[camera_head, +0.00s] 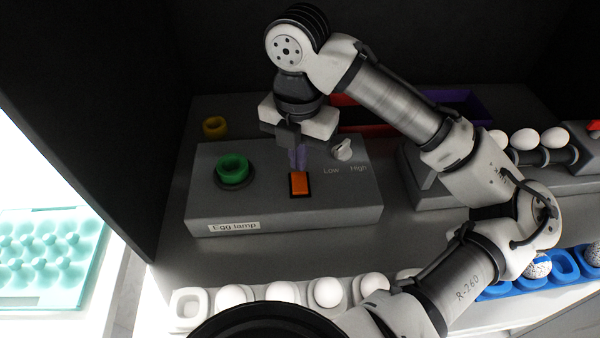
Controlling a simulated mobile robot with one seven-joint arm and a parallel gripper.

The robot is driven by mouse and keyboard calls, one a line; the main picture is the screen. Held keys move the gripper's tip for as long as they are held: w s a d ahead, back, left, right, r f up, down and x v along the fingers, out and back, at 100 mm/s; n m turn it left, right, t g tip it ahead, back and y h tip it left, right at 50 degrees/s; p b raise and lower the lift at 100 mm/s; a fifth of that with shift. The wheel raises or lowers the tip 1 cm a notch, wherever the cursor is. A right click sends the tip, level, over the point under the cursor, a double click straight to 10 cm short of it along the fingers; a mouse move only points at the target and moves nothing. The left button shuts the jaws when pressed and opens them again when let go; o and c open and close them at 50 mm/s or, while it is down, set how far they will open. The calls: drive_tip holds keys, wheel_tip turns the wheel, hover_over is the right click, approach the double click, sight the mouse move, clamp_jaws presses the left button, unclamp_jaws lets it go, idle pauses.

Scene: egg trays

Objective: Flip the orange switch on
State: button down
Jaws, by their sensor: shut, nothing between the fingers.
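The orange switch (300,184) sits in a dark frame on top of the grey egg lamp box (215,215), near its middle. My gripper (298,160) points down over the box, just behind the switch in the picture. Its purple-tinted fingers are shut with nothing between them. The fingertips end close to the far edge of the switch; I cannot tell whether they touch it. The switch face is visible, but I cannot tell which way it is tipped.
A green round holder (232,169) is left of the switch. A white Low/High knob (342,149) is right of it. Eggs (328,292) line the front; a blue tray (497,291) is right.

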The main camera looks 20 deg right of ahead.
sight(299, 176)
drive_tip(key=shift+r+p, duration=2.1)
drive_tip(key=shift+r, duration=0.15)
drive_tip(key=shift+f, duration=0.1)
